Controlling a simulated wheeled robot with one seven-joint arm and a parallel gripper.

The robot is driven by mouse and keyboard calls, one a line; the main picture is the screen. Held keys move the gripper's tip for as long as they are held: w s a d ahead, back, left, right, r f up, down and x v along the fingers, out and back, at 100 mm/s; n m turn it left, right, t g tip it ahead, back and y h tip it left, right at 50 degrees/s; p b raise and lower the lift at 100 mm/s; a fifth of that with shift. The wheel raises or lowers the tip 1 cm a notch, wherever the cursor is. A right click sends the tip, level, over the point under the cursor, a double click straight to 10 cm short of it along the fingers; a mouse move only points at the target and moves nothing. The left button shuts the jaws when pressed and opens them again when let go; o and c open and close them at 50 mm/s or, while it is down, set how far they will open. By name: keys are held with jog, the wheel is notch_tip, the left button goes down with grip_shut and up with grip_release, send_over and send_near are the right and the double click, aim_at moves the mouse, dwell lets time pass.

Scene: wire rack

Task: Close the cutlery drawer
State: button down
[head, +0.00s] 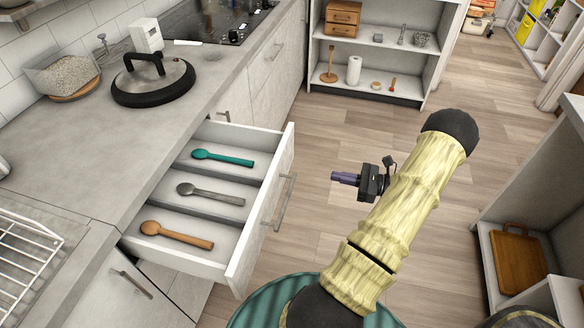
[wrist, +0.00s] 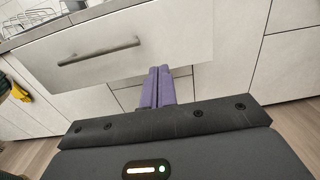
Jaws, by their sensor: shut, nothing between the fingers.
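The cutlery drawer (head: 233,268) stands open, pulled out from under the counter in the head view. It has three compartments, holding a teal spoon (head: 222,158), a grey spoon (head: 210,194) and an orange-brown spoon (head: 177,235). Its bar handle (head: 286,202) is on the front panel; the handle also shows in the wrist view (wrist: 98,52). My gripper (head: 343,178) is to the right of the drawer front in the head view, apart from it. In the wrist view the purple fingers (wrist: 158,87) are together and empty, pointing toward the drawer front's lower right part.
A lidded black pan (head: 153,82), a glass container (head: 62,75) and a wire rack (head: 22,250) are on the counter (head: 95,160). An open shelf (head: 375,95) stands at the back. A cabinet with a wooden board (head: 518,258) is at right. The floor between is clear.

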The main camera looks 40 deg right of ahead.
send_near(284, 167)
jog(key=x, duration=0.7)
jog(key=shift+p, duration=0.3)
jog(key=shift+w, duration=0.1)
dwell(0.3)
